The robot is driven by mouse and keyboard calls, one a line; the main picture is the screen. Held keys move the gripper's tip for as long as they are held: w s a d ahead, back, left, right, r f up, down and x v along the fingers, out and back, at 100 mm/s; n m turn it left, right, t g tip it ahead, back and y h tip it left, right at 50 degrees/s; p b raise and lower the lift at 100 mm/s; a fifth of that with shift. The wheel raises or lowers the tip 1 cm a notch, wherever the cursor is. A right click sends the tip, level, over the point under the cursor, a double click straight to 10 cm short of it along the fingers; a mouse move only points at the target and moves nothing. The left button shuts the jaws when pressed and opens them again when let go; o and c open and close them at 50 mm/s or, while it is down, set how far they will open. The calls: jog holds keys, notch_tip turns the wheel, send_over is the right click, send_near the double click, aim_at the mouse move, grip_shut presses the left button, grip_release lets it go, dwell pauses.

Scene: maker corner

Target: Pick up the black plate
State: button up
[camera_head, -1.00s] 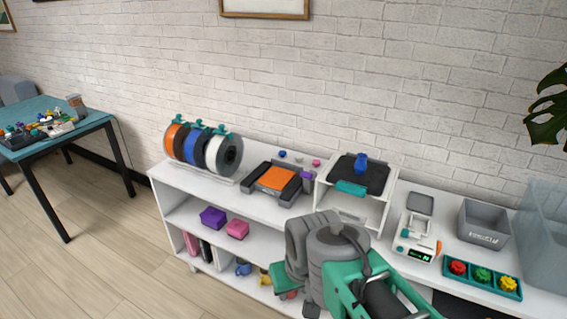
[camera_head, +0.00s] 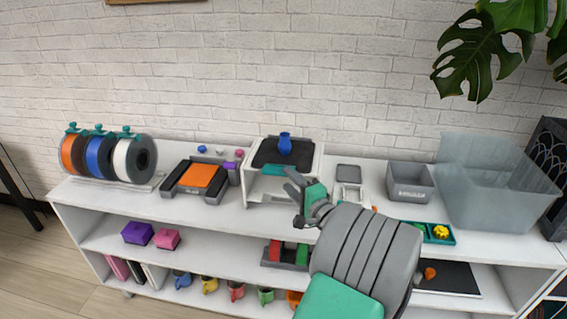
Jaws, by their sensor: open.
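A black plate (camera_head: 268,154) lies on top of a small white open-fronted stand (camera_head: 308,163) on the shelf's top board. A small blue vase (camera_head: 285,144) stands on the plate, and a teal tab (camera_head: 258,171) is at its front edge. My gripper (camera_head: 296,200) is open and seems empty, in front of the stand at its lower right. In the picture it overlaps the stand's lower part, and I cannot tell the gap between them. My arm hides part of the shelf to the right.
Filament spools (camera_head: 107,157) and a grey device with an orange plate (camera_head: 198,176) stand left of the stand. A scale (camera_head: 349,178), a grey bin (camera_head: 410,182) and a large clear bin (camera_head: 495,190) stand to the right. A flat black sheet (camera_head: 448,278) lies on the board below.

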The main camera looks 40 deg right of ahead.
aim_at(278, 167)
jog(key=w, duration=0.2)
jog(key=w+d+p, duration=0.1)
jog(key=w, duration=0.4)
jog(key=shift+w+d+f, duration=0.2)
jog(key=shift+d+f, duration=0.05)
jog(key=shift+d, duration=0.15)
jog(key=shift+c, duration=0.2)
grip_shut()
